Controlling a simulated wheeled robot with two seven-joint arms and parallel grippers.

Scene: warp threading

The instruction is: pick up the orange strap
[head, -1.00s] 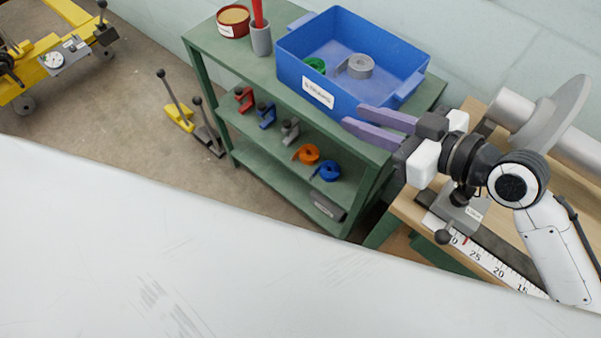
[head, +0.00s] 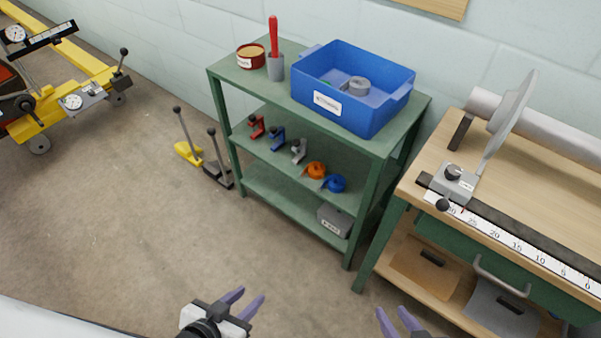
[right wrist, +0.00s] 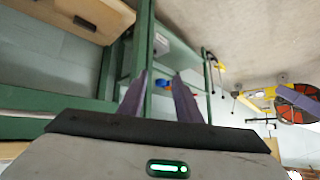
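The orange strap (head: 316,170) is a small coil on the middle shelf of the green shelf unit, left of and close beside a blue strap (head: 335,183). In the right wrist view the shelf shows far off between the fingers, and the strap there is too small to make out. My left gripper (head: 246,302) is at the bottom of the head view, fingers apart and empty. My right gripper (head: 391,318) is at the bottom edge, right of the left one. Its fingers are apart and empty in the right wrist view (right wrist: 160,92). Both are well short of the shelf.
A blue bin (head: 352,88) with a grey coil, a red tin (head: 250,57) and a grey cup (head: 275,68) stand on the shelf top. Several small clamps (head: 277,139) share the middle shelf. A wooden workbench (head: 520,185) stands at right. Floor in front is clear.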

